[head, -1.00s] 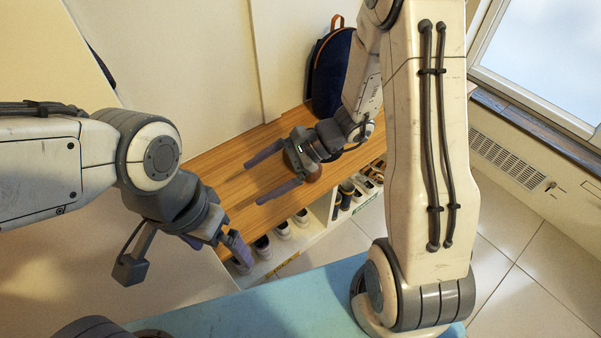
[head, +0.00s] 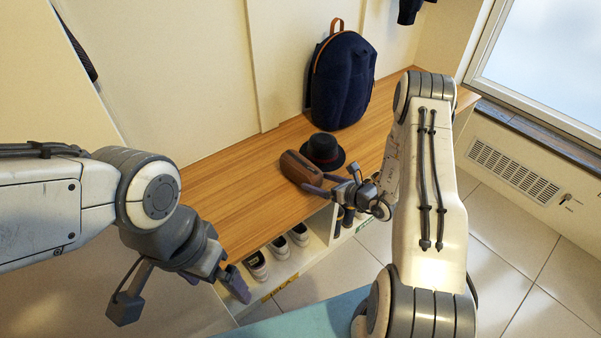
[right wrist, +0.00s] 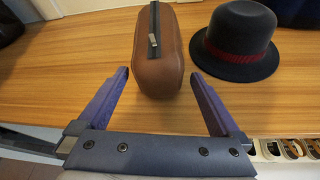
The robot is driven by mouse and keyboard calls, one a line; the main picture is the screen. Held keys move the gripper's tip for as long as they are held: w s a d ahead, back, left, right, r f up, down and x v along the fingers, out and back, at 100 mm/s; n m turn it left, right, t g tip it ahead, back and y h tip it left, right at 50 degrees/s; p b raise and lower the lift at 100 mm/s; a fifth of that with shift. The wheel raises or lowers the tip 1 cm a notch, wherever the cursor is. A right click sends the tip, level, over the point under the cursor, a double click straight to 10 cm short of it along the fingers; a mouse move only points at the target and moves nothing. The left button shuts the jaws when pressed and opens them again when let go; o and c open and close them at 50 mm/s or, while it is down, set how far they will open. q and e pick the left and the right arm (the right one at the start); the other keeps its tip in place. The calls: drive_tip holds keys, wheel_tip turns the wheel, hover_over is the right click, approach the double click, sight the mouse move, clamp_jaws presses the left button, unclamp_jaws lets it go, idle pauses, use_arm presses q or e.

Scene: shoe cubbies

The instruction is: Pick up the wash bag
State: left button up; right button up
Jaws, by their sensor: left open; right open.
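The wash bag (head: 299,170) is a brown, rounded case lying on the wooden bench top, near its front edge. In the right wrist view the wash bag (right wrist: 158,55) has a dark zip along its top and lies just beyond and between the fingertips. My right gripper (head: 322,184) is open and empty at the bag's near end; it also shows in the right wrist view (right wrist: 160,85). Whether a finger touches the bag I cannot tell. My left gripper (head: 215,280) is open and empty at the left, off the bench's near end.
A black hat (head: 323,150) with a red band sits close to the right of the bag. A navy backpack (head: 343,80) stands behind on the bench (head: 225,200). Shoes (head: 279,248) fill the cubbies below. The bench's left part is clear.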

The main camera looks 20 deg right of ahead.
sight(300, 170)
drive_tip(key=b+x, duration=0.1)
drive_tip(key=x, duration=0.3)
drive_tip(key=shift+w+a, duration=0.25)
drive_tip(key=shift+c, duration=0.3)
drive_tip(key=c, duration=1.3)
drive_tip(key=shift+o, duration=0.2)
drive_tip(key=shift+r, duration=0.15)
